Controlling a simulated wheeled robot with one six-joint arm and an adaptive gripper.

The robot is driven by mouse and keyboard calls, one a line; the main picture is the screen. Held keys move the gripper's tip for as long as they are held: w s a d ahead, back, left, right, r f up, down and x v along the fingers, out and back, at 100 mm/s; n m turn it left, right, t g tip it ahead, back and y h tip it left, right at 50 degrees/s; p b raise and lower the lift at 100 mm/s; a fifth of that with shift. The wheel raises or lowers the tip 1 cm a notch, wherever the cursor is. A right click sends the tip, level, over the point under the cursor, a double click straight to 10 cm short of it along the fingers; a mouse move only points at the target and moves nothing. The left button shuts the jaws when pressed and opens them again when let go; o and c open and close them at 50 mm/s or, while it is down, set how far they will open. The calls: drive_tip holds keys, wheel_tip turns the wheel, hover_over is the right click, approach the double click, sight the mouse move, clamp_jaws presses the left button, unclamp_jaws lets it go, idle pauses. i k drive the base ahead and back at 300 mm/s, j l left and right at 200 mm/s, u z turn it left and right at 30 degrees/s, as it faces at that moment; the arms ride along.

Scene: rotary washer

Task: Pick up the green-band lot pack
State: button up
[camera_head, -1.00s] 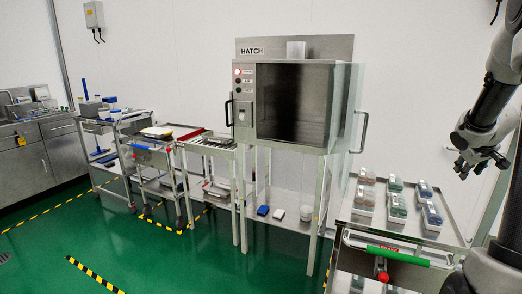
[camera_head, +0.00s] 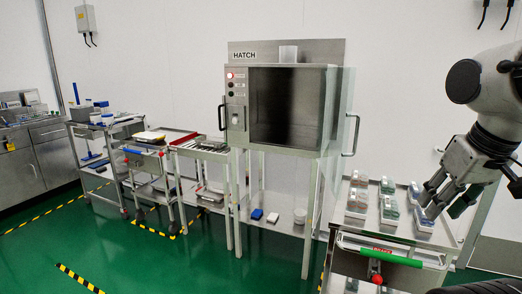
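Small lot packs stand in rows on the steel cart top (camera_head: 405,236) at the right. The middle column looks grey-green; its front pack (camera_head: 389,211) and back pack (camera_head: 388,186) show, but their bands are too small to read clearly. A reddish-brown column (camera_head: 357,204) is to its left and a bluish column (camera_head: 423,219) to its right. My gripper (camera_head: 437,203) is open, fingers pointing down and left, above and beside the bluish packs. I see nothing between its fingers. It partly hides the right side of the cart top.
The cart has a green handle (camera_head: 379,254) with a red knob (camera_head: 376,279) at its front. A steel hatch cabinet (camera_head: 290,105) with an open glass door stands left of it. More carts (camera_head: 150,150) line the wall at left.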

sight(387, 185)
drive_tip(key=l+u, duration=0.2)
drive_tip(key=l, duration=0.55)
drive_tip(key=l+u, duration=0.2)
drive_tip(key=l, duration=0.55)
drive_tip(key=k+l+u, duration=0.1)
drive_tip(key=l+u, duration=0.15)
drive_tip(key=l, duration=0.5)
drive_tip(key=k, duration=0.2)
drive_tip(key=k+u, duration=0.25)
drive_tip(key=u, duration=0.2)
drive_tip(key=k+j+u, duration=0.1)
drive_tip(key=u, duration=0.4)
drive_tip(key=l+u, duration=0.25)
drive_tip(key=l, duration=0.5)
drive_tip(key=l+u, duration=0.3)
drive_tip(key=l, duration=0.5)
drive_tip(key=k+l, duration=0.1)
drive_tip(key=l, duration=1.85)
drive_tip(key=k+l, duration=0.15)
drive_tip(key=l, duration=0.8)
